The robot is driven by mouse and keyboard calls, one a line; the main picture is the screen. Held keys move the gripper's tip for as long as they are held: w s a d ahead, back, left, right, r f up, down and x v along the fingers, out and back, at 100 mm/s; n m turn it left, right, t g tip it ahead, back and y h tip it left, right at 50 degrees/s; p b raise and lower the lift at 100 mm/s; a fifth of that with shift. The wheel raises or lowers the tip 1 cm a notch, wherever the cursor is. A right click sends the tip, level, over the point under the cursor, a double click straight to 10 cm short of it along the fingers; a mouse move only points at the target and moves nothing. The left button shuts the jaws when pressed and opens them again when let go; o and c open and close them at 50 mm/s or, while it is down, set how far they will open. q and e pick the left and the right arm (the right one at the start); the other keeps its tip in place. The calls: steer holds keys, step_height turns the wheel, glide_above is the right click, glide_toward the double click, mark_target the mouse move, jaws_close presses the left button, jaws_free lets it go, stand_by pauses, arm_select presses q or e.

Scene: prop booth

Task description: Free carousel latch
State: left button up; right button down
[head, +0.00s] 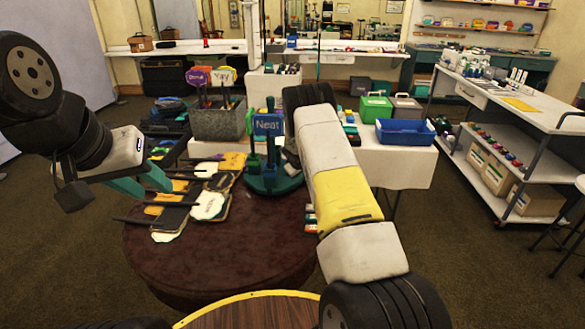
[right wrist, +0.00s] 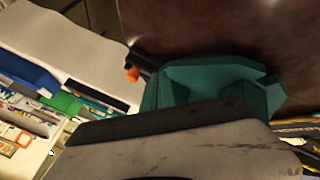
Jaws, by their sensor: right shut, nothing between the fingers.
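The carousel (head: 275,183) is a teal stand with a blue "Neat" sign (head: 267,124), upright at the far side of the round brown table. My left gripper (head: 160,186) is open and empty, its teal fingers apart over the cards at the table's left. My right arm passes just right of the carousel; its gripper is hidden in the head view. In the right wrist view my right gripper (right wrist: 213,72) shows teal fingers, shut and empty. A dark bar with an orange end (right wrist: 132,75) lies beside them; I cannot tell whether it is the latch.
Several cards with dark bars (head: 205,205) cover the left of the round table (head: 235,262); its front is clear. A white-covered table (head: 408,168) behind holds a blue tray (head: 405,132) and a green box (head: 375,108). A white cart (head: 520,110) stands right.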

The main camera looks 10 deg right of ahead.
steer(key=v, duration=0.8)
steer(key=shift+s+r, duration=0.2)
steer(key=shift+r, duration=0.1)
steer(key=s+a+r+m+y, duration=0.1)
steer(key=s+r+m, duration=0.1)
steer(key=s+r, duration=0.9)
steer(key=s+r+m+y, duration=0.1)
steer(key=s+r+m, duration=0.1)
steer(key=s+r, duration=0.85)
steer(key=s+a+r+y, duration=0.1)
steer(key=s+a+r, duration=0.1)
steer(key=s, duration=0.6)
steer(key=s+a+r+y, duration=0.1)
steer(key=s+a+r, duration=0.2)
steer(key=s, duration=0.6)
steer(key=s+a+r+y, duration=0.1)
steer(key=s+a+r, duration=0.1)
steer(key=s, duration=0.6)
steer(key=shift+a+r, duration=0.2)
steer(key=shift+r, duration=0.3)
